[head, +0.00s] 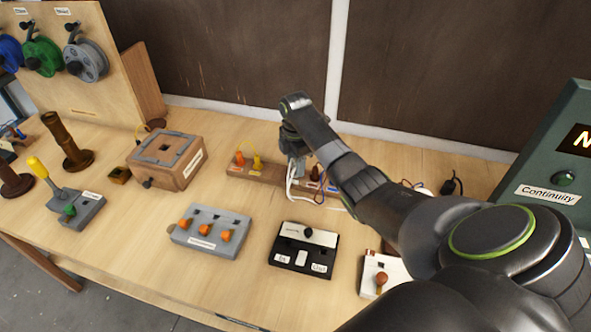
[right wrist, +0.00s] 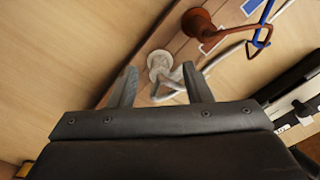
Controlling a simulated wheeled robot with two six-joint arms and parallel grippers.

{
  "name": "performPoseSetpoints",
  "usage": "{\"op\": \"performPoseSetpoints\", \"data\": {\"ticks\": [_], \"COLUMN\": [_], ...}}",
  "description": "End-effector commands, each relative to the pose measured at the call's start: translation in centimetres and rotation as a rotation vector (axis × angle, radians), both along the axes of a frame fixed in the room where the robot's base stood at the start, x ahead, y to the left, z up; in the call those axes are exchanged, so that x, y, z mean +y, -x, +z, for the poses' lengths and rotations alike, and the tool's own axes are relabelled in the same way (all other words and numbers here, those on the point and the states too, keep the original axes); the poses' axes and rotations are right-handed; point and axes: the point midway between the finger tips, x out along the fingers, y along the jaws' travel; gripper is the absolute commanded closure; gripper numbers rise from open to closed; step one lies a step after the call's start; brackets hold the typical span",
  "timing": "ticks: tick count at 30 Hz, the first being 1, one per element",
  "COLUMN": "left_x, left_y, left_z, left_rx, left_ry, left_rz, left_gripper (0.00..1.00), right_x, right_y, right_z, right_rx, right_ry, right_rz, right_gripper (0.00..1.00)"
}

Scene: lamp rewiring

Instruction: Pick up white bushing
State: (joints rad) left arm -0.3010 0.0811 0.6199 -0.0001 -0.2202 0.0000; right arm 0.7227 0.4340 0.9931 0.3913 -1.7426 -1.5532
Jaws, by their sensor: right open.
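The white bushing (right wrist: 158,60) stands on a wooden rail in the right wrist view. It has a round pale head, and a white wire runs beside it. My right gripper (right wrist: 159,70) is open, with one finger to each side of the bushing and its head near the fingertips. I cannot tell whether the fingers touch it. In the head view my right gripper (head: 296,170) is over the wooden rail (head: 273,176), and the bushing is mostly hidden there. My left gripper is not in view.
Orange (head: 240,158) and yellow (head: 257,161) bushings stand at the rail's left. A black box (head: 304,250) and a grey box (head: 210,231) lie in front. A wooden block (head: 166,160) is at left.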

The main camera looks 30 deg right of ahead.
Motion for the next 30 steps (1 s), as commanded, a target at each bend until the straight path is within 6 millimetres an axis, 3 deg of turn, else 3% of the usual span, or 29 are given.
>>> {"op": "performPoseSetpoints", "data": {"ticks": [2,12,22,30], "left_x": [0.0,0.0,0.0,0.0], "left_y": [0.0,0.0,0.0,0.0], "left_z": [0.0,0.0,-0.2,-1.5], "left_rx": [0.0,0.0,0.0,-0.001], "left_ry": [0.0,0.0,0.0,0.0], "left_rz": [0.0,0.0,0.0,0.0], "left_gripper": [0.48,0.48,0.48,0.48], "right_x": [0.0,0.0,-0.1,-0.1], "right_y": [0.0,0.0,-0.1,-0.1], "right_z": [0.0,0.0,0.6,5.5], "right_rx": [0.0,0.0,-0.002,-0.006], "right_ry": [0.0,0.0,0.001,0.002], "right_rz": [0.0,0.0,0.0,0.0], "right_gripper": [0.55,1.0,1.0,1.0]}}
